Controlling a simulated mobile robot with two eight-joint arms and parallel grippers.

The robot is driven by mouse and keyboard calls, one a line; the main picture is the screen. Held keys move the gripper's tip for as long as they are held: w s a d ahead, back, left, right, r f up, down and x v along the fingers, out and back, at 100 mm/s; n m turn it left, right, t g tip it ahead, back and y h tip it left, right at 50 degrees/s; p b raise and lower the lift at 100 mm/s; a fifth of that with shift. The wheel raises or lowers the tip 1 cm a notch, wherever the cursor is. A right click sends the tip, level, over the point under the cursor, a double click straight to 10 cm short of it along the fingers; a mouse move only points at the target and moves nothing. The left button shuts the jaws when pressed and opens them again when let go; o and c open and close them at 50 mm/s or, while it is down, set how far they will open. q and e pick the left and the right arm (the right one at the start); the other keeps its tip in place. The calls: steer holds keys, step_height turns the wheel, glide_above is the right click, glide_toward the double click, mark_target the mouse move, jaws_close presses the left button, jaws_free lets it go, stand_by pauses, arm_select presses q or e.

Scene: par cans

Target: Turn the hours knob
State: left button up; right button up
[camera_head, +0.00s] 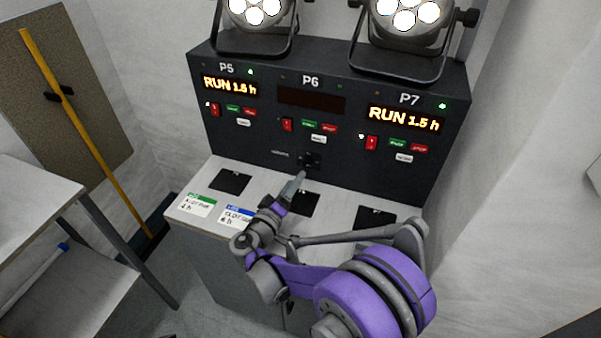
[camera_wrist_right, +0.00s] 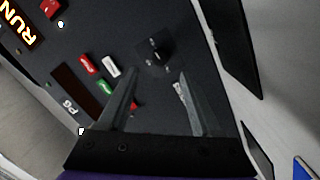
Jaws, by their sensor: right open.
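The hours knob (camera_head: 309,160) is a small black knob low on the dark panel, below the P6 section. It also shows in the right wrist view (camera_wrist_right: 158,54), just beyond my fingertips and between their lines. My right gripper (camera_head: 298,178) is open, its fingers pointing at the knob from below and in front. In the right wrist view the fingers (camera_wrist_right: 158,76) stand apart with nothing held between them. The knob appears clear of both fingers there. My left gripper is not in view.
Two lamps (camera_head: 256,14) stand on top. Labelled cards (camera_head: 199,206) and black squares lie on the white ledge (camera_head: 262,190). A grey table (camera_head: 30,190) stands at left.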

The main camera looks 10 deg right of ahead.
steer(key=v, duration=0.4)
steer(key=shift+s, duration=0.1)
stand_by(0.3)
steer(key=shift+d+r, duration=0.1)
steer(key=shift+d, duration=0.1)
steer(key=s+d+r+m+g+y+p, duration=0.15)
steer(key=s+d+g+y+p, duration=0.35)
steer(key=s+d, duration=0.6)
steer(key=s+a+r+m+g+y+p, duration=0.1)
steer(key=s+a+y+p, duration=0.1)
steer(key=s, duration=0.6)
steer(key=s+a+r+g+y+p, duration=0.1)
steer(key=s+a+g+y+p, duration=0.1)
steer(key=s, duration=0.6)
steer(key=y+p, duration=0.1)
steer(key=y, duration=0.1)
steer(key=shift+s+r+m+y, duration=0.15)
steer(key=shift+r+m+y, duration=0.15)
steer(key=shift+m, duration=0.05)
